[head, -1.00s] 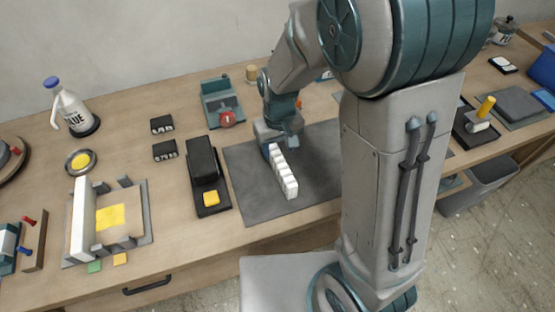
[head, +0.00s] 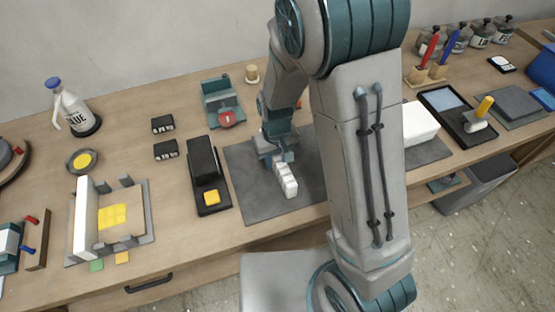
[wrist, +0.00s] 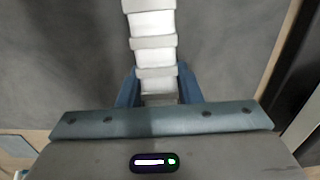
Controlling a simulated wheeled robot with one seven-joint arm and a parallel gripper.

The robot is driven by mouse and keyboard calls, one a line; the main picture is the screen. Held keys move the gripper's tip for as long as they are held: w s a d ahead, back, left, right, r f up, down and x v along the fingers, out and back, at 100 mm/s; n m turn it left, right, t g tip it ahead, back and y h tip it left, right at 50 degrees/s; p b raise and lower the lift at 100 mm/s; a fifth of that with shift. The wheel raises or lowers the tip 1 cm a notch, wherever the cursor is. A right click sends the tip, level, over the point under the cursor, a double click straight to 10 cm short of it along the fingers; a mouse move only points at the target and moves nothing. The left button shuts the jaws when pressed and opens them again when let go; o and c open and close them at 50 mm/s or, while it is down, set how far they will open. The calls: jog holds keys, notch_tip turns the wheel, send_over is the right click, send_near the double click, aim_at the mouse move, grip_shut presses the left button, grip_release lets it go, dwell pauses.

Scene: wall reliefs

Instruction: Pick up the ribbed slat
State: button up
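The ribbed slat (head: 287,180) is a white bar with several raised ribs. It lies on the dark grey mat, its near end toward the table's front edge. It also shows in the wrist view (wrist: 153,30), running from the top edge down between my fingers. My gripper (head: 283,158) is over the slat's far part and hides that part in the head view. In the wrist view, my gripper's two blue fingers (wrist: 158,88) stand on either side of the slat, very close to its sides. I cannot tell whether they press on it.
The grey mat (head: 245,185) has bare room around the slat. A black block device with a yellow button (head: 211,197) stands left of the mat. A teal device with a red knob (head: 226,118) is behind it. A white box (head: 420,122) stands to the right, past my arm.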

grip_shut()
jog(key=shift+r, duration=0.2)
